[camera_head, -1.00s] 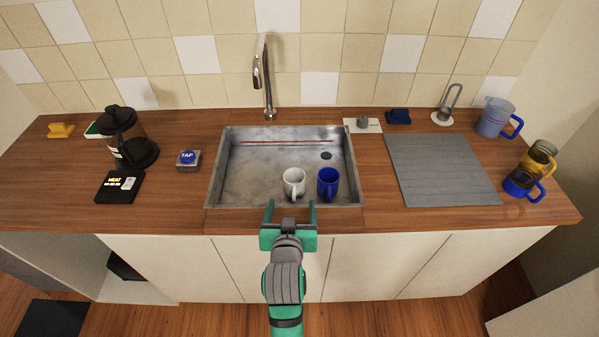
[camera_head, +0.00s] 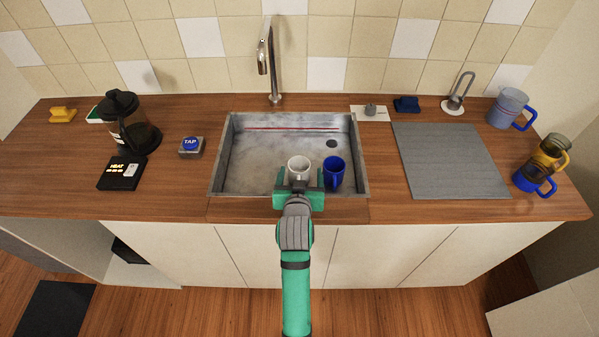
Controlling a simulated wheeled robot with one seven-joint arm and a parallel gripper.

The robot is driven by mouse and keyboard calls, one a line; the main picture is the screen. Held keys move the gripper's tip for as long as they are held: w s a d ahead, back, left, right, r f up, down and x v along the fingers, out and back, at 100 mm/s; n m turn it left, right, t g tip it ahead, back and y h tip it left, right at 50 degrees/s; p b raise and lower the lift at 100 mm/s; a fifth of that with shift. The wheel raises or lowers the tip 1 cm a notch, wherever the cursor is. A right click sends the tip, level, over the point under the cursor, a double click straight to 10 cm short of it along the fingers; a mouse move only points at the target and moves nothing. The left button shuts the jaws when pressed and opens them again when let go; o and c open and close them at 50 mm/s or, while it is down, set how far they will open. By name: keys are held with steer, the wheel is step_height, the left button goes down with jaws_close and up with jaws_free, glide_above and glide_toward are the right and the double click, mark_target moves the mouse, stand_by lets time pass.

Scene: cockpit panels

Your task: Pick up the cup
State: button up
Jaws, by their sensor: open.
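A white cup (camera_head: 299,167) and a blue cup (camera_head: 334,173) stand upright side by side in the metal sink (camera_head: 232,150), near its front edge. My green gripper (camera_head: 299,177) is at the front rim of the sink. Its fingers are spread, one on the left of the white cup and one between the two cups. The gripper covers the lower part of the white cup. I cannot tell whether the fingers touch either cup.
A tap (camera_head: 272,75) stands behind the sink. A coffee press (camera_head: 130,125), a black heat pad (camera_head: 122,174) and a tap button (camera_head: 191,146) are on the left. A grey mat (camera_head: 450,160), a jug (camera_head: 508,108) and stacked cups (camera_head: 545,158) are on the right.

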mark_target(299, 167)
steer(key=shift+w+a+f, duration=0.25)
steer(key=shift+w, duration=0.35)
steer(key=shift+w+a+f, duration=0.2)
steer(key=shift+w, duration=0.5)
steer(key=shift+c, duration=1.3)
steer(key=shift+a, duration=0.1)
steer(key=c, duration=1)
steer(key=shift+d, duration=0.4)
